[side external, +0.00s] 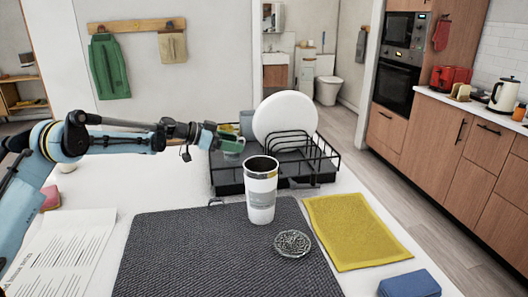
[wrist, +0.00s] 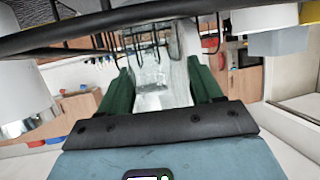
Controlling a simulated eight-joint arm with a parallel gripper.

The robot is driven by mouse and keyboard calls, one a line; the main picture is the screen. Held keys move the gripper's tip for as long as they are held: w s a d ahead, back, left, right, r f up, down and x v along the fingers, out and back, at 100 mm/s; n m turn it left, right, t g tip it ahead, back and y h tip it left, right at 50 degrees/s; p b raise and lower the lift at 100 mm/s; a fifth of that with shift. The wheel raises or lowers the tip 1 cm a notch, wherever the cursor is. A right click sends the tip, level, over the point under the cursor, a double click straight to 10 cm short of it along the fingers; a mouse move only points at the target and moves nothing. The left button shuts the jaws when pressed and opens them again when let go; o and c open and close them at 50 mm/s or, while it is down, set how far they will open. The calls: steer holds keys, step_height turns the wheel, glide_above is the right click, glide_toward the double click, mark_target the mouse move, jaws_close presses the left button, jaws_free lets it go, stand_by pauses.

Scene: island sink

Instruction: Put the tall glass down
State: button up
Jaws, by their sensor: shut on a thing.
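My gripper (side external: 231,142) is over the left part of the black dish rack (side external: 222,186). In the wrist view, its green fingers (wrist: 161,88) are closed on both sides of a clear tall glass (wrist: 160,75). The glass is see-through, and rack wires show near it. In the side view it is hard to make out at the fingers, and I cannot tell whether its base touches the rack.
A large white plate (side external: 285,118) stands in the rack, beside a grey cup (side external: 247,122). A white tumbler (side external: 261,200) stands in front, on the dark mat (side external: 180,250). A metal strainer (side external: 293,243), yellow cloth (side external: 355,232) and blue sponge (side external: 409,284) lie nearby. The mat's left part is clear.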

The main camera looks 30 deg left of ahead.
steer(key=shift+f, duration=1.15)
steer(key=shift+f, duration=0.1)
steer(key=o, duration=1.2)
